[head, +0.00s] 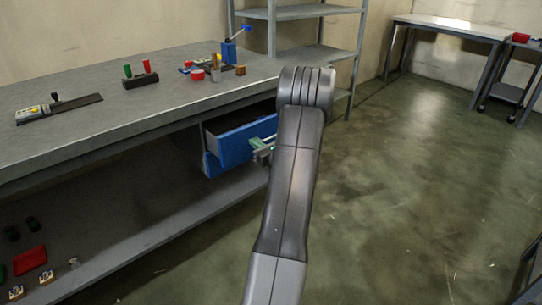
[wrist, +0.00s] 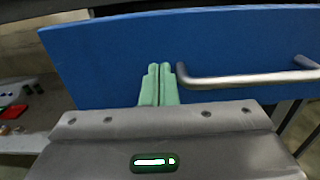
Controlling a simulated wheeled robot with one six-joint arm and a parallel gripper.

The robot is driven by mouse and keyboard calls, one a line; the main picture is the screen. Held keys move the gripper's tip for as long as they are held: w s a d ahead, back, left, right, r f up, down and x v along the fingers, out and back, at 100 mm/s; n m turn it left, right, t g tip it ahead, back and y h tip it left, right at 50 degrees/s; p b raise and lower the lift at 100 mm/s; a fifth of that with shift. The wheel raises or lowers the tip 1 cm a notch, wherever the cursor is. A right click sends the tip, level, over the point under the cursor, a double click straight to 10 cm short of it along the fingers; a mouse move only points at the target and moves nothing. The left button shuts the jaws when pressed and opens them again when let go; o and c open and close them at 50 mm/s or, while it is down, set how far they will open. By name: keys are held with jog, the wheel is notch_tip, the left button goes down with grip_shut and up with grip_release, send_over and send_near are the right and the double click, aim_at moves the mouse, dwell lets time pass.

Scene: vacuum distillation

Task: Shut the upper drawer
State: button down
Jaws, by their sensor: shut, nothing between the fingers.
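The upper drawer (head: 243,137) is blue and stands pulled out from under the workbench in the head view. Its blue front fills much of the wrist view (wrist: 110,60), with a metal bar handle (wrist: 245,79) at the right. My gripper (wrist: 161,70) is shut and empty, its green fingers together in front of the drawer front, just left of the handle's left end. I cannot tell whether the fingertips touch the front. In the head view my gripper (head: 262,148) is at the drawer front, partly hidden by my arm. A lower blue drawer (head: 211,165) shows below, pushed further in.
The workbench (head: 150,80) carries a black tool, a block with red and green pieces, and several small items near its far end. A lower shelf (head: 150,240) holds small objects. A grey shelf rack (head: 300,12) stands behind. The floor (head: 410,180) at right is clear.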

jog(key=b+x, duration=0.1)
jog(key=x, duration=1.1)
jog(key=shift+w+a, duration=0.15)
jog(key=shift+w+a+r, duration=0.1)
jog(key=shift+w+r, duration=0.05)
jog(key=shift+r, duration=0.05)
jog(key=shift+r, duration=0.1)
